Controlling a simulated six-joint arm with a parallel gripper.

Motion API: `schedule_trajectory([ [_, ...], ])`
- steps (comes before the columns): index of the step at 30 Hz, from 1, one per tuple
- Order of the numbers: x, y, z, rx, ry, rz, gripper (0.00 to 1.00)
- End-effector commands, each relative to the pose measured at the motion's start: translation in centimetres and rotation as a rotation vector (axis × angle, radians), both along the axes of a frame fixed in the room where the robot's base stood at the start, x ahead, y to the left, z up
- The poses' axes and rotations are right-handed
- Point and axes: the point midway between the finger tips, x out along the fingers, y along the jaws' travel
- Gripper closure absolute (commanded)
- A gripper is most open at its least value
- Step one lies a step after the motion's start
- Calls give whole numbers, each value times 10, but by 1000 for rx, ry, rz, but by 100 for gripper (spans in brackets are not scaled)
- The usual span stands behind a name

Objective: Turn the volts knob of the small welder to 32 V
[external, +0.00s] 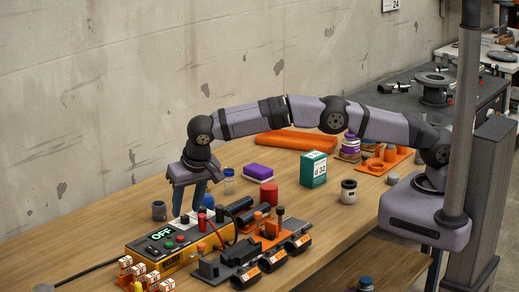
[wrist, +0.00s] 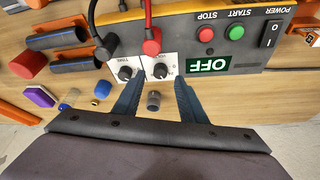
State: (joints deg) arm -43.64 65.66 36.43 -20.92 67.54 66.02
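The small welder (external: 170,252) is an orange box with a dark top panel, and its display (wrist: 209,64) reads OFF. Two black knobs sit on white dial plates. The left one (wrist: 125,72) in the wrist view has a label that looks like TIME; the right one (wrist: 161,70), probably the volts knob, has a blurred label, so its setting cannot be read. My gripper (wrist: 158,80) is open and points down at the panel. Its two blue-grey fingers stand on either side of the right knob, apparently not touching it. My gripper (external: 186,212) also shows over the welder in the external view.
Red and black plugs with cables (wrist: 151,45) stand close behind the knobs. Green and red buttons (wrist: 220,33) and a power switch (wrist: 271,34) share the panel. A grey cylinder (external: 158,210) stands beside the welder. Pipes and an orange clamp fixture (external: 265,238) lie to the right.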

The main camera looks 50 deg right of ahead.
Motion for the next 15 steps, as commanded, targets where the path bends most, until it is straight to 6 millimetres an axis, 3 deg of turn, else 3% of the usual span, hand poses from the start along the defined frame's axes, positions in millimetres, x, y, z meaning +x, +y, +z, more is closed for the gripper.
schedule_trajectory([
  [6, -11, 4, 28, 2, -2, 0, 62],
  [15, -17, 5, 43, 0, 1, 0, 62],
])
